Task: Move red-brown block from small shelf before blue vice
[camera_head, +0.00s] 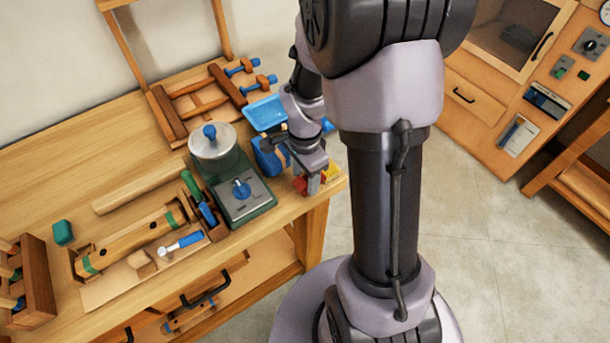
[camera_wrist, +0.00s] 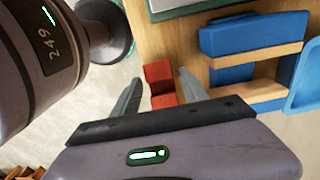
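The red-brown block (camera_wrist: 158,76) shows in the wrist view at the bench's edge, with a second red face just below it. In the head view red (camera_head: 300,186) shows beside my gripper (camera_head: 313,184) at the bench's right corner. In the wrist view my gripper (camera_wrist: 158,88) is open, its fingers on either side of the red with gaps visible. The blue vice (camera_wrist: 250,60), with pale wooden jaw faces, is to the right of the block; in the head view the vice (camera_head: 268,156) is partly hidden by my arm. I cannot clearly identify the small shelf.
A yellow piece (camera_head: 331,172) lies by the bench corner. A green-based scale (camera_head: 245,205) stands left of the gripper. A blue tray (camera_head: 264,113) is behind the vice. A wooden rack (camera_head: 36,285) is at far left. Open floor (camera_head: 440,220) lies right of the bench.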

